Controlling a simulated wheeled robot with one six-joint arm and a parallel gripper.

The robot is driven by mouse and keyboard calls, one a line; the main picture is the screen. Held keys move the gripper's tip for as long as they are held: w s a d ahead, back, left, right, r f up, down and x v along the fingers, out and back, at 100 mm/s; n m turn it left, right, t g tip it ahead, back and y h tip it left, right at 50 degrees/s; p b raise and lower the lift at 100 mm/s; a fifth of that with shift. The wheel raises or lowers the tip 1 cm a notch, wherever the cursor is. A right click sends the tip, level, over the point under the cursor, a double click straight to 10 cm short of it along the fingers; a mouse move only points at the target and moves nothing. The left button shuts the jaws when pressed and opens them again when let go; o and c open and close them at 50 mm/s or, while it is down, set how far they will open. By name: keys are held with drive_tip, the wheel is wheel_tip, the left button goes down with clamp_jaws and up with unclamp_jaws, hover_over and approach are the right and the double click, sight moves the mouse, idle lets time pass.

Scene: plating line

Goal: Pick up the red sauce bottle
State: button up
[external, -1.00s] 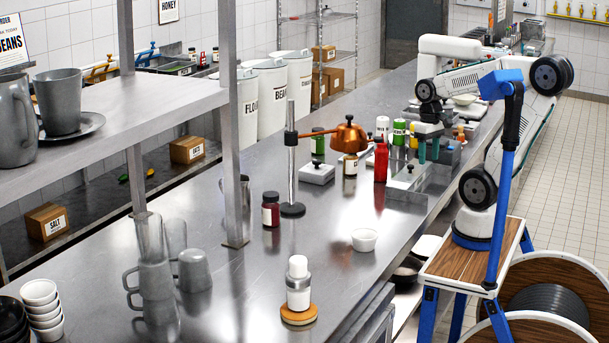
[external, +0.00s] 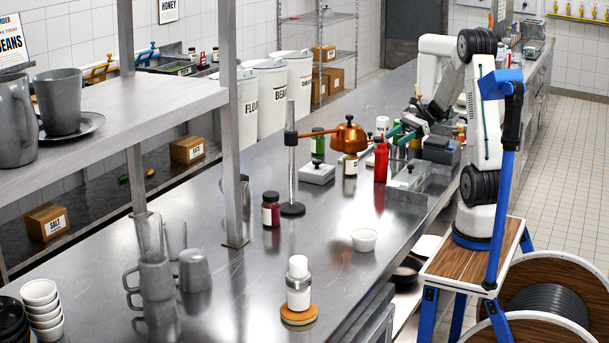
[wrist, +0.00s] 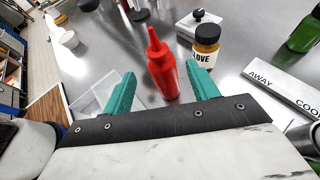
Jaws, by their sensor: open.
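The red sauce bottle (external: 381,160) stands upright on the steel counter in the external view, just right of the copper heat lamp. In the wrist view the red sauce bottle (wrist: 162,66) shows with its pointed nozzle upward, ahead of and between my two teal fingers. My gripper (wrist: 160,85) is open with nothing held. In the external view my gripper (external: 388,136) is right behind the bottle, its teal fingers reaching toward it. I cannot tell whether either finger touches the bottle.
A jar labelled as a spice (wrist: 206,45) stands close right of the bottle. A lidded steel container (wrist: 199,22) is behind it. A green bottle (wrist: 305,32) is at far right. The copper lamp (external: 348,135) hangs close left of the bottle. A white bowl (external: 364,239) stands nearer the camera.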

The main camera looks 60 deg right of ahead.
sight(382, 145)
drive_tip(key=x, duration=0.7)
drive_tip(key=shift+w+a+r, duration=0.1)
drive_tip(key=shift+a+r, duration=0.15)
drive_tip(key=shift+a, duration=0.05)
drive_tip(key=shift+c, duration=0.3)
clamp_jaws()
